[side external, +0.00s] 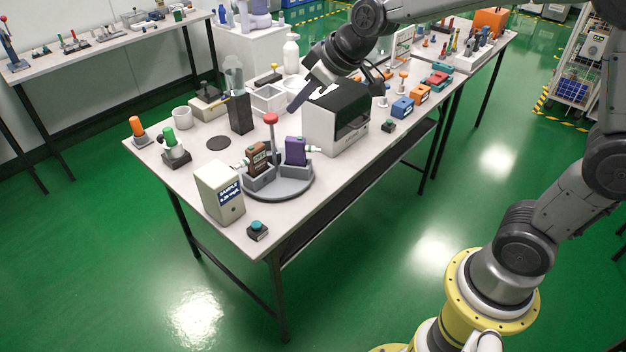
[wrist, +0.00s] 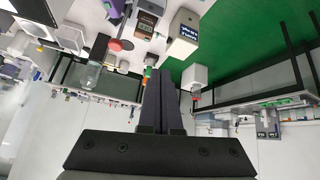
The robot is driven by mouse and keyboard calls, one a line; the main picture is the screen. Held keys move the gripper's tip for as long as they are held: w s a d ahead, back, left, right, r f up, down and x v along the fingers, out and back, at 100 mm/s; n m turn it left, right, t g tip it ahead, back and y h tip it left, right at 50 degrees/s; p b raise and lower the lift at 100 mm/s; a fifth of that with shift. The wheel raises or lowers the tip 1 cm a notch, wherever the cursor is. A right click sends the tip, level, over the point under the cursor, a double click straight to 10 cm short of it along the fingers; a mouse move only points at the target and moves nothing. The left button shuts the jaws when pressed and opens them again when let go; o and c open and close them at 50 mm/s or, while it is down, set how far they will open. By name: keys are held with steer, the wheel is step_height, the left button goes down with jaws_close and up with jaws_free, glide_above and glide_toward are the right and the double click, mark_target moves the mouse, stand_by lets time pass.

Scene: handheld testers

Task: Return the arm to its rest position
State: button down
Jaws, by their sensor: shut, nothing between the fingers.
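My gripper (side external: 299,102) is above the back of the white table (side external: 205,235), left of the white and black box machine. In the wrist view my gripper (wrist: 161,72) shows two dark fingers pressed together, with nothing between them. A brown tester (side external: 258,160) and a purple tester (side external: 295,151) stand upright in the grey round holder (side external: 283,194) with a red-topped post. The brown tester also shows in the wrist view (wrist: 149,24). My gripper is apart from both testers.
A beige sample box (side external: 219,192) and a teal button (side external: 257,230) are at the near table corner. The white and black machine (side external: 337,117) stands close below my arm. A clear beaker on a dark stand (side external: 239,112) is left of my gripper. Orange and blue blocks (side external: 403,107) are at right.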

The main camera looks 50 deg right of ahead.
steer(key=s+d+r, duration=0.1)
steer(key=s+r, duration=0.5)
steer(key=s, duration=0.3)
steer(key=s+d+f+m+g, duration=0.1)
steer(key=s+f+m, duration=0.1)
steer(key=s, duration=0.7)
steer(key=s+d+f+m+h, duration=0.1)
steer(key=s+f, duration=0.4)
steer(key=s, duration=0.5)
steer(key=shift+d+m+g, duration=0.4)
steer(key=shift+d, duration=0.05)
